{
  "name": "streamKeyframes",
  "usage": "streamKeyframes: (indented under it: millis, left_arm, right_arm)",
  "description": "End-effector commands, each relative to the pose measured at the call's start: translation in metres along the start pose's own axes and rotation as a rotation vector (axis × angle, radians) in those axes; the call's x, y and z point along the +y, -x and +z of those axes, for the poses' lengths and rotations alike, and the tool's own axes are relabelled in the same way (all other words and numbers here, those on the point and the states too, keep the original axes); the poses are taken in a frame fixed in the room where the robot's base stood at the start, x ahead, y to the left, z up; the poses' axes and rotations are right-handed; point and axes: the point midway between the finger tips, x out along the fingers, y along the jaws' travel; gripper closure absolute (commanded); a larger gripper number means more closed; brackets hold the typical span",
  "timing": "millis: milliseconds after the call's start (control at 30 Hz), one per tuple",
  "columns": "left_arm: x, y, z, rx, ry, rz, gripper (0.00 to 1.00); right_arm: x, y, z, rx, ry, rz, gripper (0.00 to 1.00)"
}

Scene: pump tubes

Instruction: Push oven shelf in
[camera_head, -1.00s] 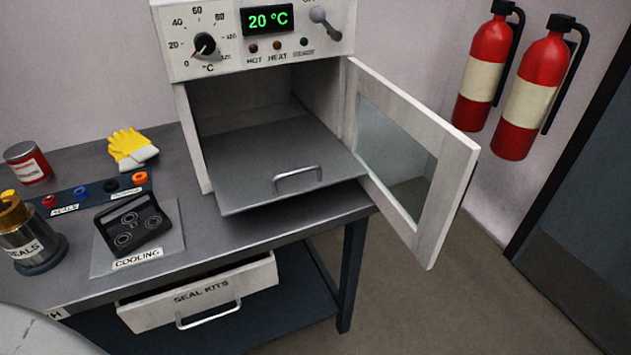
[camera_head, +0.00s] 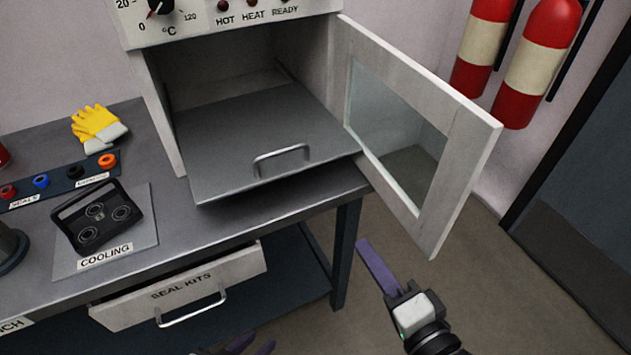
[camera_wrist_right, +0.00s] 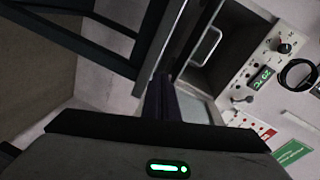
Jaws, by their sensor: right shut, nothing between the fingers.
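The grey oven shelf (camera_head: 240,135) sticks out of the open oven (camera_head: 240,30), its front edge over the bench. Its metal handle (camera_head: 282,160) stands at the front edge; a similar handle also shows in the right wrist view (camera_wrist_right: 207,47). The oven door (camera_head: 420,130) is swung open to the right. My right gripper (camera_head: 363,243) is shut and empty, below the door and right of the bench, apart from the shelf. Its fingers also show in the right wrist view (camera_wrist_right: 158,82). My left gripper (camera_head: 255,346) barely shows at the bottom edge; its jaw opening is unclear.
The drawer marked SEAL KITS (camera_head: 180,290) is partly open below the bench. A COOLING mat (camera_head: 140,240) with a dark part, yellow gloves (camera_head: 98,125) and a seal rack (camera_head: 60,182) lie to the left. Fire extinguishers (camera_head: 535,60) hang at right.

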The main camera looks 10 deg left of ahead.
Motion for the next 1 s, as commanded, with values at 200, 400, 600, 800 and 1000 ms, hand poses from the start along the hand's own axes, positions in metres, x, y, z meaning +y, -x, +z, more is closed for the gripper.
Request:
streamKeyframes:
  millis: [200, 400, 600, 800, 1000]
  left_arm:
    - [0.0, -0.004, 0.005, -0.002, -0.002, 0.002, 0.72]
    - [0.001, -0.004, 0.006, -0.005, -0.002, 0.003, 0.72]
    - [0.001, -0.005, 0.01, -0.009, 0.0, 0.005, 0.72]
    - [0.001, -0.007, 0.012, -0.008, 0.001, 0.006, 0.72]
    - [0.001, -0.008, 0.012, -0.004, 0.001, 0.006, 0.72]
  right_arm:
    - [-0.05, -0.008, 0.003, -0.038, -0.259, -0.143, 1.0]
    - [-0.058, -0.025, 0.003, -0.044, -0.293, -0.158, 1.0]
    - [-0.065, -0.066, 0.004, -0.043, -0.29, -0.158, 1.0]
    - [-0.071, -0.107, 0.005, -0.043, -0.29, -0.156, 1.0]
    - [-0.074, -0.135, 0.005, -0.043, -0.289, -0.154, 1.0]
